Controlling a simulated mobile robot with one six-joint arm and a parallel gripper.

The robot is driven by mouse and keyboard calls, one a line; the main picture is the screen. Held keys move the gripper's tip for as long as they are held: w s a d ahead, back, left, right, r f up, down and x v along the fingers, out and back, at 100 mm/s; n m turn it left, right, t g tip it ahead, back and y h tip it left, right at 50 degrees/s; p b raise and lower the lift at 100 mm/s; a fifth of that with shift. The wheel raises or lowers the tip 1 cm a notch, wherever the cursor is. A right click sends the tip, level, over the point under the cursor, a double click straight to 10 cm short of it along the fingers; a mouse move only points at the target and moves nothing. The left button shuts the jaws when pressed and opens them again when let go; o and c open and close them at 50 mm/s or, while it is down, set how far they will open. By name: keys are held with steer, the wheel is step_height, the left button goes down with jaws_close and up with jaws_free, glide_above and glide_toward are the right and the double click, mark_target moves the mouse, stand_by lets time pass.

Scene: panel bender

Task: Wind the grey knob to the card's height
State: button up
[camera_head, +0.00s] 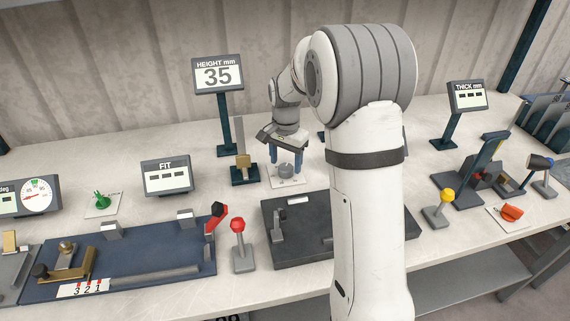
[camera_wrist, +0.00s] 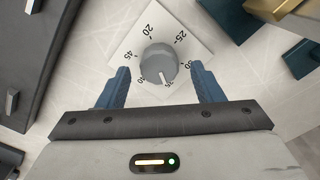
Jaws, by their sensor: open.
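The grey knob (camera_head: 286,171) stands on a white dial plate on the bench. Marks 20, 25 and 45 also show on the dial plate (camera_wrist: 178,25). My gripper (camera_head: 288,154) is above the knob, pointing down. In the wrist view my gripper (camera_wrist: 160,72) is open, one blue finger on each side of the knob, with visible gaps. The height display (camera_head: 217,76) reads 35 mm. I see no clear separate card.
A brass block on a dark stand (camera_head: 244,168) is close left of the knob. A dark fixture plate (camera_head: 290,250) lies in front. A red-knobbed lever (camera_head: 239,240) and the FIT display (camera_head: 167,176) stand further left.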

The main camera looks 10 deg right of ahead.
mark_target(286, 167)
step_height(286, 167, up, 6)
steer(key=shift+r, duration=0.1)
stand_by(0.5)
